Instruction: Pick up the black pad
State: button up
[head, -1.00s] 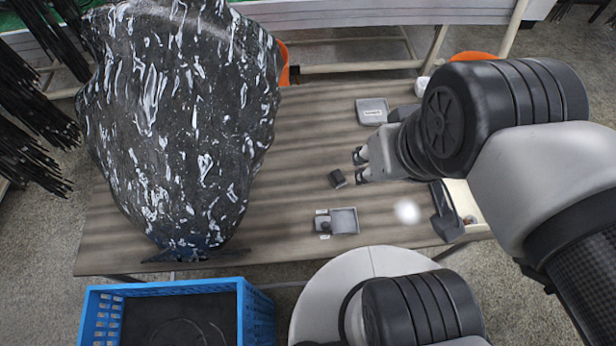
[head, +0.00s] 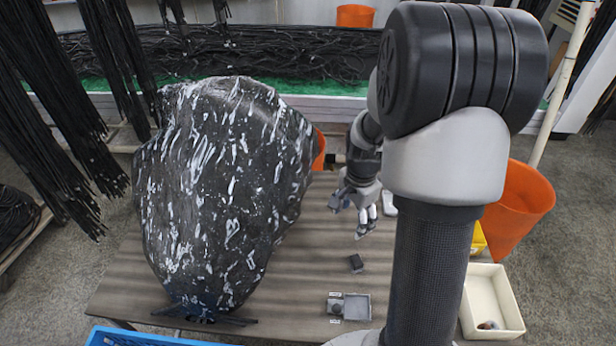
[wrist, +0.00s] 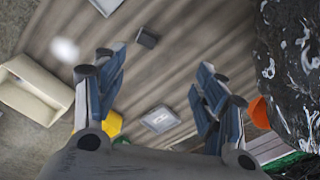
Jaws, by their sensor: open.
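The black pad (head: 356,263), a small dark block, lies on the brown wooden table (head: 290,285) between the large dark mass and my arm. It also shows in the wrist view (wrist: 147,38), near the top and beyond my fingertips. My gripper (head: 352,214) is open and empty above the table. In the head view it is above the pad in the picture, apart from it. In the wrist view its two fingers (wrist: 161,58) are spread wide.
A large black mass with white flecks (head: 220,190) stands on the left of the table. A white bin (head: 478,312) and orange bin (head: 522,205) are right.

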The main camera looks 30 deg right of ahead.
jog(key=d+f+m, duration=0.3)
jog(key=d+f, duration=0.1)
jog(key=f, duration=0.2)
jog(key=b, duration=0.4)
send_over(355, 261)
jog(key=shift+g, duration=0.4)
notch_tip(355, 261, down, 12)
jog(key=shift+f, duration=0.2)
jog(key=shift+f+b, duration=1.05)
jog(key=shift+f, duration=1.9)
jog(key=shift+r, duration=0.1)
jog(key=shift+c, duration=0.2)
jog(key=c, duration=1.2)
notch_tip(355, 261, up, 20)
jog(key=p, duration=0.6)
